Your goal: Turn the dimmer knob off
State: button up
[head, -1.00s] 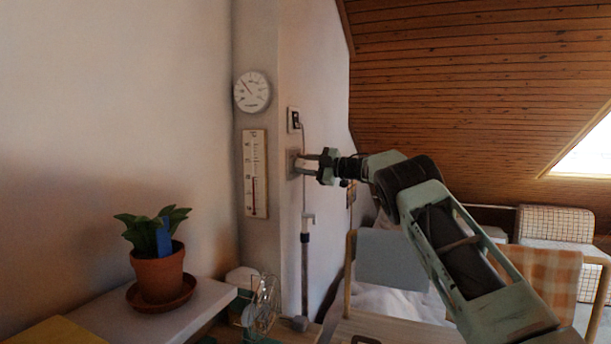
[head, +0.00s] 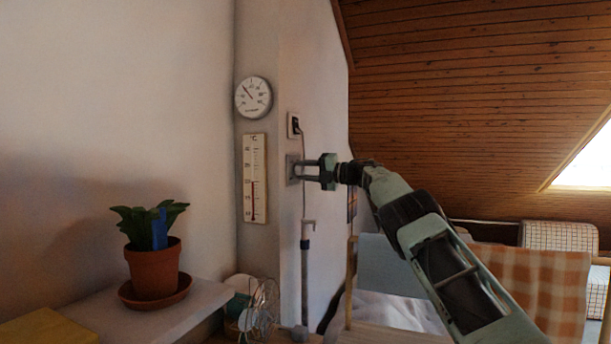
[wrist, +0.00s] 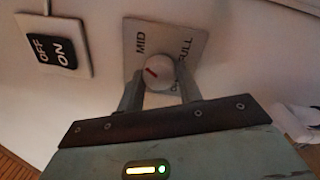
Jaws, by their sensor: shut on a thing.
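The dimmer knob (wrist: 158,72) is a round white knob with a red mark, on a grey square wall plate (wrist: 191,37). The plate reads MID and FULL; another label beside the knob is partly hidden by a finger. The red mark sits on the knob's left side in the wrist view, pointing toward neither readable label. My gripper (wrist: 159,86) has one finger on each side of the knob and is shut on it. In the head view my gripper (head: 304,170) reaches the plate (head: 291,168) from the right, and the knob is hidden between the fingers.
An ON/OFF switch (wrist: 55,48) is beside the plate; it shows above it in the head view (head: 294,125). A dial gauge (head: 253,97) and thermometer (head: 255,178) hang left. A potted plant (head: 153,270) stands on a shelf, with a wire fan (head: 263,308) below.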

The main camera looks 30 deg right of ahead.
jog(key=n, duration=0.4)
jog(key=shift+d+f+n, duration=0.15)
jog(key=shift+n, duration=0.25)
jog(key=n, duration=0.3)
jog(key=shift+n, duration=0.4)
jog(key=n+p, duration=0.1)
jog(key=n, duration=0.3)
jog(key=shift+n+g, duration=0.3)
jog(key=n, duration=0.4)
jog(key=shift+w+n+p, duration=0.1)
jog(key=shift+n+p, duration=0.2)
jog(key=shift+p, duration=0.05)
jog(key=n, duration=0.4)
jog(key=shift+d, duration=0.1)
jog(key=n, duration=0.8)
jog(key=shift+n+h+b, duration=0.3)
jog(key=shift+n+b, duration=0.05)
jog(key=shift+n, duration=1.55)
